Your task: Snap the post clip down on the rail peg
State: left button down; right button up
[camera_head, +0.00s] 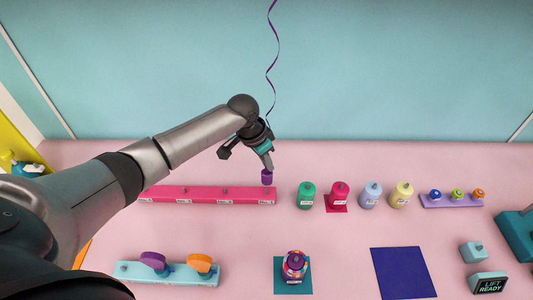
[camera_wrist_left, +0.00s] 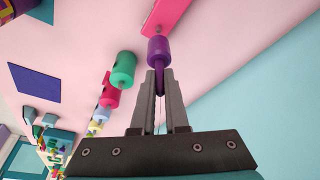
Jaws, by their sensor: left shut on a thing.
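My left gripper (camera_head: 267,165) is shut on a purple post clip (camera_head: 267,178), which hangs below the fingers. A thin purple ribbon (camera_head: 270,70) runs up from the gripper. The clip is over the right end of the long pink rail (camera_head: 208,197). In the left wrist view, the clip (camera_wrist_left: 159,50) sits between the fingers (camera_wrist_left: 159,85), its round end toward the end of the rail (camera_wrist_left: 170,12). A small rail peg (camera_wrist_left: 158,30) shows just beyond the clip. I cannot tell whether clip and peg touch. My right gripper is in neither view.
Green (camera_head: 306,195), red (camera_head: 339,196), blue (camera_head: 371,195) and yellow (camera_head: 402,195) weights stand right of the rail. A lilac strip (camera_head: 451,201) holds small coloured knobs. A light-blue rack (camera_head: 135,273), a multicoloured object (camera_head: 294,265) and a navy mat (camera_head: 403,272) are nearer.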

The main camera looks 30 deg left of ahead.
aim_at(266, 172)
pick_arm(q)
jog(key=shift+f, duration=0.1)
dwell(0.3)
jog(key=shift+p, duration=0.5)
jog(key=shift+f+b, duration=1)
jog(key=shift+f, duration=0.4)
jog(key=shift+a+p, duration=0.1)
jog(key=shift+p, duration=0.25)
jog(key=shift+f+b, duration=0.75)
jog(key=shift+f, duration=0.6)
jog(key=c, duration=0.8)
grip_release()
jog(key=shift+c, duration=0.2)
